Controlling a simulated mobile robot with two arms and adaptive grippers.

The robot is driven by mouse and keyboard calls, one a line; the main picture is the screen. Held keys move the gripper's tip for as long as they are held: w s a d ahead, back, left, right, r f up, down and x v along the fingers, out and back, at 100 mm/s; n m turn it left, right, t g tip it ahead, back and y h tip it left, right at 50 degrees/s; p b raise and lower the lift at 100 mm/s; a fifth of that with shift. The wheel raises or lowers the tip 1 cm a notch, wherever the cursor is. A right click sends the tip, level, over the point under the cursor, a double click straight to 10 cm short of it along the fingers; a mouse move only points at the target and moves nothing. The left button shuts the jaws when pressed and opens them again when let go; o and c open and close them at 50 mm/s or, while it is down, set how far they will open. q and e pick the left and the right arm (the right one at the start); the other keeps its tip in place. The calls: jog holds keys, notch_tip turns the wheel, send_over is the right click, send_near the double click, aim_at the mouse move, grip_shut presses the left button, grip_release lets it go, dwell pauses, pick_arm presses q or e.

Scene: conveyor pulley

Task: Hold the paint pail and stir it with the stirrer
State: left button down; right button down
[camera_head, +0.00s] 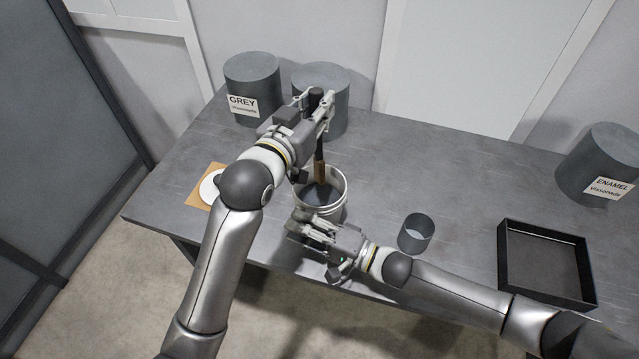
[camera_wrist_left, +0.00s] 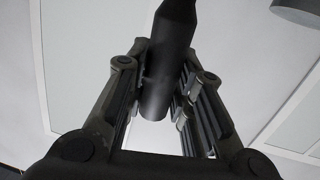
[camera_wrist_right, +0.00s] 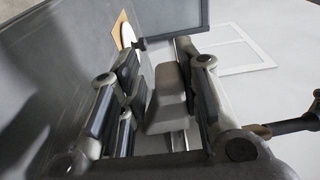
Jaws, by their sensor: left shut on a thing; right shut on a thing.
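The paint pail (camera_head: 341,197) is white, holds dark grey paint and stands upright on the table near its front edge. The stirrer (camera_head: 319,168) has a black handle and a brown lower part that reaches down into the pail; its lower end is hidden. My left gripper (camera_head: 316,106) is shut on the stirrer's handle above the pail. The handle (camera_wrist_left: 163,85) shows between both fingers in the left wrist view. My right gripper (camera_head: 308,226) is at the pail's near side. In the right wrist view its fingers are shut on a grey tapered piece (camera_wrist_right: 168,98), seemingly the pail's grip.
Grey drums stand at the back left, one labelled GREY (camera_head: 252,85); an ENAMEL drum (camera_head: 600,160) stands at the right. A white disc (camera_head: 210,187) on a brown sheet lies left. A grey cup (camera_head: 415,235) and black tray (camera_head: 510,280) are right. The table's middle is clear.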

aim_at(317, 92)
pick_arm(q)
jog(key=shift+r, duration=2.5)
pick_arm(e)
jog(key=c, duration=1.7)
grip_release()
jog(key=o, duration=0.7)
jog(key=shift+o, duration=0.2)
jog(key=o, duration=0.4)
